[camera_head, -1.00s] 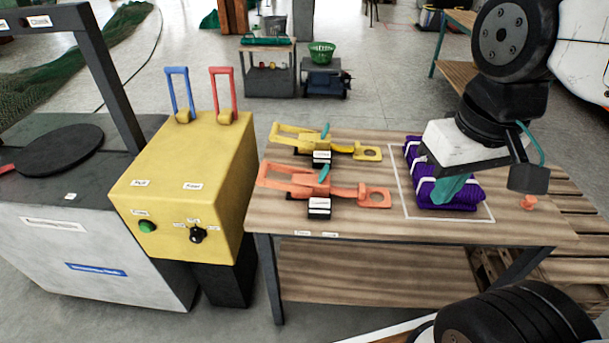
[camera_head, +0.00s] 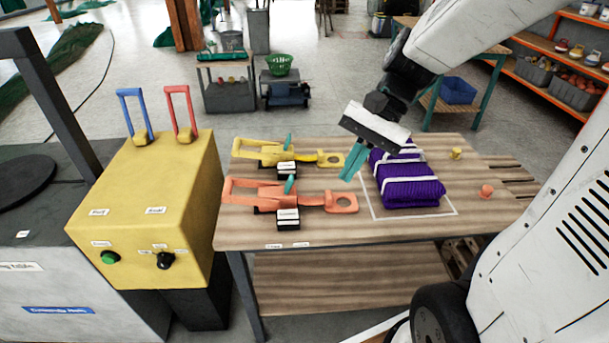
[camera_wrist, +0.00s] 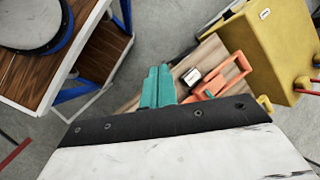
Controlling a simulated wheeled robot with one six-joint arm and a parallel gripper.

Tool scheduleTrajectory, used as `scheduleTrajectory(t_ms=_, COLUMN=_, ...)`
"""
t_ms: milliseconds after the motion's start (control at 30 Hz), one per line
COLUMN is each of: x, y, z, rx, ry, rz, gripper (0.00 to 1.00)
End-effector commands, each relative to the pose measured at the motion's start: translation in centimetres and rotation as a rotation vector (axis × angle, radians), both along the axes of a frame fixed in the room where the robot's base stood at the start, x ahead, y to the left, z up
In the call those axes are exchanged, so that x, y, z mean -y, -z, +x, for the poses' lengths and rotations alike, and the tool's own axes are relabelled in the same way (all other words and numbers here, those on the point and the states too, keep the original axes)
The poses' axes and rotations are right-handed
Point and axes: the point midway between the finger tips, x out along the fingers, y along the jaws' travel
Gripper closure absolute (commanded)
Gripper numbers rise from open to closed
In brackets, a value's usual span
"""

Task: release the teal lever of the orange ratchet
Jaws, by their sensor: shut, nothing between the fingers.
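The orange ratchet (camera_head: 311,198) lies on the wooden table, in front of a yellow ratchet (camera_head: 318,156) of the same shape. Its small teal lever (camera_head: 290,185) sticks up near its middle, behind a black-and-white labelled block (camera_head: 288,218). The orange ratchet also shows in the wrist view (camera_wrist: 231,76), right of my fingers. My gripper (camera_head: 351,176) has teal fingers pressed together with nothing between them. It hangs above the table, right of both ratchets and apart from the teal lever. In the wrist view my fingers (camera_wrist: 158,72) point away over the table.
A purple strapped net bundle (camera_head: 410,182) lies in a white outline right of my gripper. An orange peg (camera_head: 487,190) and a yellow peg (camera_head: 456,153) stand farther right. A yellow control box (camera_head: 150,200) with blue and red handles stands left of the table.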

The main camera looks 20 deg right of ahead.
Motion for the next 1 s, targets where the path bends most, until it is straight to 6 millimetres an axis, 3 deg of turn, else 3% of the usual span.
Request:
scheduleTrajectory(t_ms=200, x=3.3, y=4.8, z=6.6, rx=-0.208, ry=0.373, rz=0.251, gripper=1.0)
scheduleTrajectory(t_ms=433, x=8.0, y=10.5, z=11.8, rx=-0.373, ry=0.718, rz=0.478, gripper=1.0)
scheduleTrajectory(t_ms=667, x=10.8, y=13.7, z=13.7, rx=-0.451, ry=0.887, rz=0.591, gripper=1.0)
scheduleTrajectory(t_ms=1000, x=11.1, y=14.0, z=13.9, rx=-0.458, ry=0.906, rz=0.604, gripper=1.0)
